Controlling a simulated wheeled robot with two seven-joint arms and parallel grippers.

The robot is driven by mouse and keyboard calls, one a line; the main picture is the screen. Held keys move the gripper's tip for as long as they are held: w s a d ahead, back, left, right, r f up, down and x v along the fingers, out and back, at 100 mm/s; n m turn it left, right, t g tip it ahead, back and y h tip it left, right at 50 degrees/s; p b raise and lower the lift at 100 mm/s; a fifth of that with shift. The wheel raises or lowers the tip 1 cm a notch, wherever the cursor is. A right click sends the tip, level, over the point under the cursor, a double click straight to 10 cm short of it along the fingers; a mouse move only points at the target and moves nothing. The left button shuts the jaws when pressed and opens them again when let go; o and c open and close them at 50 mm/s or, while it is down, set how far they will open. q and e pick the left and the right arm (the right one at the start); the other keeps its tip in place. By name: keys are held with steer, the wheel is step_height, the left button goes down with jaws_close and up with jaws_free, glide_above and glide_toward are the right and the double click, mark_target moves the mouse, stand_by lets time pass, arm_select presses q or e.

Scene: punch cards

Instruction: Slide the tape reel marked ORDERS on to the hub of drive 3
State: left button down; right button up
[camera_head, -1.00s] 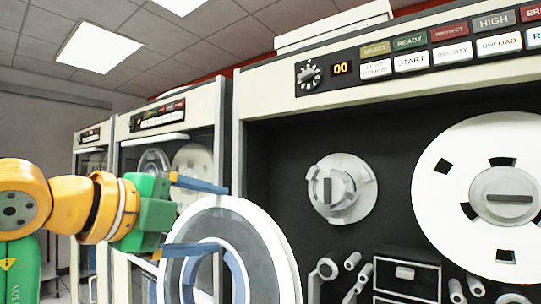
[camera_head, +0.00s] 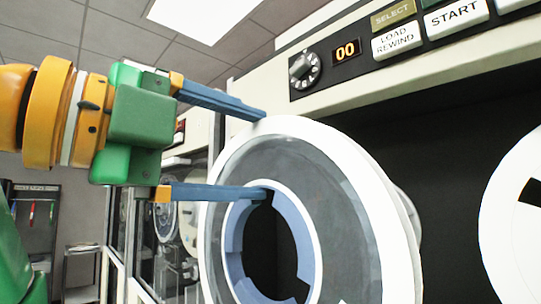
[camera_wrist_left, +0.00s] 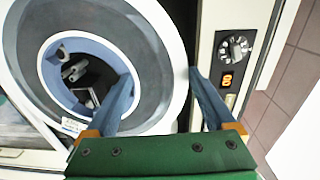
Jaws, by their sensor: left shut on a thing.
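My left gripper (camera_head: 266,154) is shut on the rim of a tape reel (camera_head: 330,215), with one finger inside the centre opening and the other outside the white outer edge. The reel is white-edged with grey sides and a blue inner ring. It also shows in the left wrist view (camera_wrist_left: 150,60), beside my left gripper (camera_wrist_left: 159,80). A small white label (camera_wrist_left: 72,126) sits near its inner ring; I cannot read it. The reel stands upright in front of the drive cabinet (camera_head: 400,85). The drive's hub is hidden behind it. My right gripper is not in view.
A second white reel (camera_head: 512,235) is mounted at the right. Above are a knob (camera_head: 305,70), a 00 display (camera_head: 346,51) and buttons (camera_head: 398,42). Rollers (camera_wrist_left: 72,68) show through the reel's opening. More cabinets stand left, with a rack (camera_head: 40,215) far left.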

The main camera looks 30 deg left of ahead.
arm_select(q)
steer(key=shift+r, duration=0.2)
steer(key=shift+w+d+r, duration=0.1)
steer(key=shift+w+d, duration=0.05)
steer(key=shift+w, duration=0.1)
steer(key=p+x, duration=0.2)
steer(key=x, duration=0.7)
steer(key=shift+w+p, duration=0.3)
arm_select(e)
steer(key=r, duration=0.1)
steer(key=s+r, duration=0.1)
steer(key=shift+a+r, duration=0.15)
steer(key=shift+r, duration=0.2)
arm_select(q)
steer(key=shift+d, duration=0.1)
steer(key=shift+s+d, duration=0.15)
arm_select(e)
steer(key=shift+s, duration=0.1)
